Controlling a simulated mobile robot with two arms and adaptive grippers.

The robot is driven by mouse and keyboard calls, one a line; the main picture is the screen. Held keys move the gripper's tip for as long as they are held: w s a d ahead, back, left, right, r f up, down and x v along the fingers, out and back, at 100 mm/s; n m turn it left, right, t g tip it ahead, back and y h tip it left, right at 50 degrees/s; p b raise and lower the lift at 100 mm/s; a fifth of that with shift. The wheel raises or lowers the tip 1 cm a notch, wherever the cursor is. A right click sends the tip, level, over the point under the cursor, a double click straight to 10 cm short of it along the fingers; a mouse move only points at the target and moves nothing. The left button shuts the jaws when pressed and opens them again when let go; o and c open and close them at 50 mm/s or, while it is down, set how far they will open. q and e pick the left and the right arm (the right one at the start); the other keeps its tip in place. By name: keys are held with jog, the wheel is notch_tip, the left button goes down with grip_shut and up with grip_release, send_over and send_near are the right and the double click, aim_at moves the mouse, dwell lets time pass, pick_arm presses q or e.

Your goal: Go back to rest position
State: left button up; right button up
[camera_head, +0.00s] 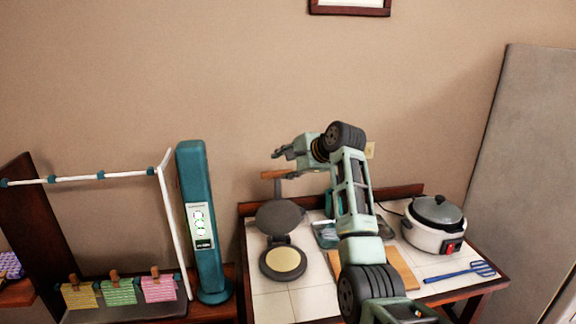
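My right arm rises from the bottom of the view, right of the middle, and bends left at its top. My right gripper (283,163) points left, with its two fingertips apart. It is over the back left of the white-tiled table, by the wooden handle (273,175) of an open round waffle iron (280,216). The lower finger looks close to the handle; I cannot tell whether they touch. A pale yellow round (284,261) lies on the iron's lower plate. My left gripper is not in view.
A white cooker (430,228) with a dark lid and a blue slotted utensil (461,271) are on the table's right. A wooden board (392,268) is partly behind my arm. A tall teal unit (202,220) and a white rack (84,178) stand left.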

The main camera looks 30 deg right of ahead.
dwell(0.4)
jog(key=s+a+f+n+g+h, duration=0.1)
jog(key=s+a+f+n+g, duration=0.3)
jog(key=s+f, duration=0.7)
jog(key=s+a+f+n+h, duration=0.15)
jog(key=s+f+n, duration=0.5)
jog(key=f, duration=0.85)
jog(key=s+a+f+n+g, duration=0.15)
jog(key=s+a+n, duration=0.25)
jog(key=s, duration=0.7)
jog(key=s+a+f+n+g, duration=0.1)
jog(key=s+a+f+n, duration=0.2)
jog(key=s, duration=0.8)
jog(key=s+a+f+n+g, duration=0.15)
jog(key=s+a+n, duration=0.25)
jog(key=s, duration=0.8)
notch_tip(320, 180, down, 32)
jog(key=s+b, duration=0.1)
jog(key=b, duration=0.3)
jog(key=s+d+f+g+b, duration=0.2)
jog(key=s+d+f+b, duration=0.1)
jog(key=s+f, duration=1.3)
notch_tip(320, 180, down, 2)
jog(key=shift+s+f, duration=0.1)
jog(key=shift+s, duration=0.25)
